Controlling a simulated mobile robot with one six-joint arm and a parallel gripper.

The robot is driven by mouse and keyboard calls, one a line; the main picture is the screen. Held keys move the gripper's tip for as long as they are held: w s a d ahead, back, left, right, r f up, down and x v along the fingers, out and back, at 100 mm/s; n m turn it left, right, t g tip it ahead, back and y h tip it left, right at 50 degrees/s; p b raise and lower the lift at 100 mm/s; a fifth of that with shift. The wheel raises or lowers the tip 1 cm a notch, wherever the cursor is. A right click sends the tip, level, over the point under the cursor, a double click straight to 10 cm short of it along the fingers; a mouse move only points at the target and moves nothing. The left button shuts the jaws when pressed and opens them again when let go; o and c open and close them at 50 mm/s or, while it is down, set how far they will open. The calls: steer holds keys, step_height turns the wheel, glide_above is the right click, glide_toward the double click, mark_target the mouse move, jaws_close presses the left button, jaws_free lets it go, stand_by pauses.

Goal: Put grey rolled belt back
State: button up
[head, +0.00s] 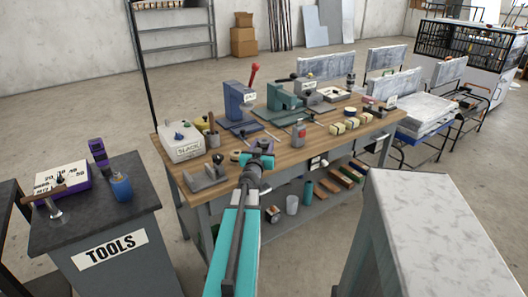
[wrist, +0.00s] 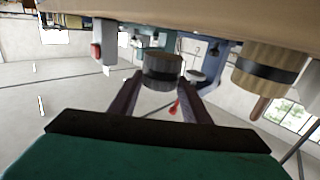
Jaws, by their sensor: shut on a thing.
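The grey rolled belt (wrist: 163,70) sits between the two fingers of my gripper (wrist: 160,88) in the wrist view. It looks like a short grey-brown cylinder with a darker band. The fingers are shut on it. In the head view my gripper (head: 258,160) is over the near edge of the wooden workbench (head: 285,145); the belt is hidden there by the gripper. The wrist picture is upside down, with the bench top (wrist: 190,12) along its upper edge. The belt is close to the bench top; I cannot tell whether it touches.
A tan roll with a dark band (wrist: 268,66) stands beside my gripper. A grey metal bracket (head: 207,175) and a white SLACK box (head: 181,142) are to the left. Blue (head: 240,108) and green (head: 283,98) presses stand behind. A TOOLS cabinet (head: 105,225) is at left.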

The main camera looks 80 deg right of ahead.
mark_target(264, 151)
steer(key=shift+d, duration=0.5)
steer(key=shift+a+f+b, duration=0.1)
steer(key=shift+f+b, duration=0.9)
steer(key=shift+f, duration=0.75)
steer(key=shift+f, duration=0.15)
steer(key=o, duration=1.2)
steer(key=shift+a, duration=0.1)
